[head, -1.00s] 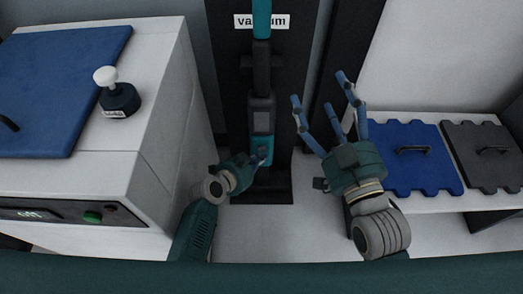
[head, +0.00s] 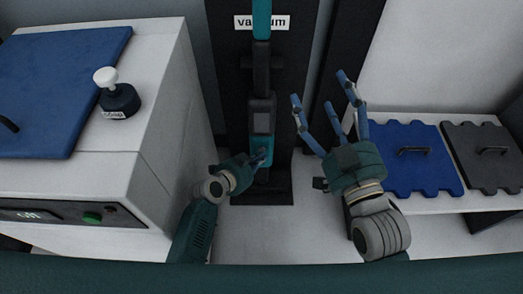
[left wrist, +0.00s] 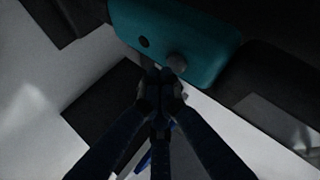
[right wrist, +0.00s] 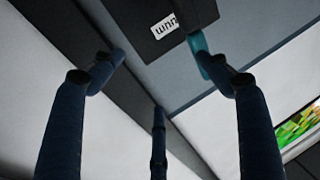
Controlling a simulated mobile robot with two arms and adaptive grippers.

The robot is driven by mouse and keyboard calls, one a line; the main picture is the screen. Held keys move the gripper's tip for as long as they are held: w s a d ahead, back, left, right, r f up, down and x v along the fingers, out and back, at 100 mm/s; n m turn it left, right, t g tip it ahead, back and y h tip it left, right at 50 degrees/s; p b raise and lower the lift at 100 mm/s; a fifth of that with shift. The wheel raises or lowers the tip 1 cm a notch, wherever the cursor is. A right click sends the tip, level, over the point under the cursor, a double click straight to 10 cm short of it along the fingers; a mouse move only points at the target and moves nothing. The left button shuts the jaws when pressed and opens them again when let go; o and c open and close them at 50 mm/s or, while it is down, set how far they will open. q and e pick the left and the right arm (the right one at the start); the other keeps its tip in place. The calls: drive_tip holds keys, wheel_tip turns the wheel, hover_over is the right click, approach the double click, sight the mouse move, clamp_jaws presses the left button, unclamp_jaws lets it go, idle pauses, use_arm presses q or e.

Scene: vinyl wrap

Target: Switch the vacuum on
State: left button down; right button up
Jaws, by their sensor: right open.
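The vacuum (head: 262,100) stands upright in the middle of the head view, teal and dark grey, against a dark stand. Its teal body (left wrist: 190,35) fills the top of the left wrist view, with a small dark round spot and a round grey knob (left wrist: 176,62) on it. My left gripper (head: 262,158) is at the vacuum's lower body; its fingers are drawn together, with the tips (left wrist: 160,85) just beside the knob. I cannot tell whether they touch it. My right gripper (head: 324,95) is open and empty, right of the vacuum, fingers pointing up.
A white shelf with blue (head: 405,170) and dark grey (head: 485,168) handled panels is on the right. A label (head: 275,22) hangs behind the vacuum.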

use_arm(q)
drive_tip(key=shift+w, duration=0.2)
use_arm(e)
drive_tip(key=shift+r, duration=0.1)
idle(0.4)
use_arm(q)
drive_tip(key=shift+w, duration=0.3)
use_arm(e)
drive_tip(key=shift+s+r+t, duration=0.15)
drive_tip(key=shift+r+t, duration=0.25)
drive_tip(key=shift+r, duration=0.2)
drive_tip(key=shift+f, duration=0.1)
use_arm(q)
drive_tip(key=shift+s, duration=0.45)
use_arm(e)
drive_tip(key=shift+w+f+g, duration=0.2)
drive_tip(key=shift+f+g, duration=0.4)
drive_tip(key=shift+f, duration=0.45)
use_arm(q)
drive_tip(key=shift+s, duration=0.15)
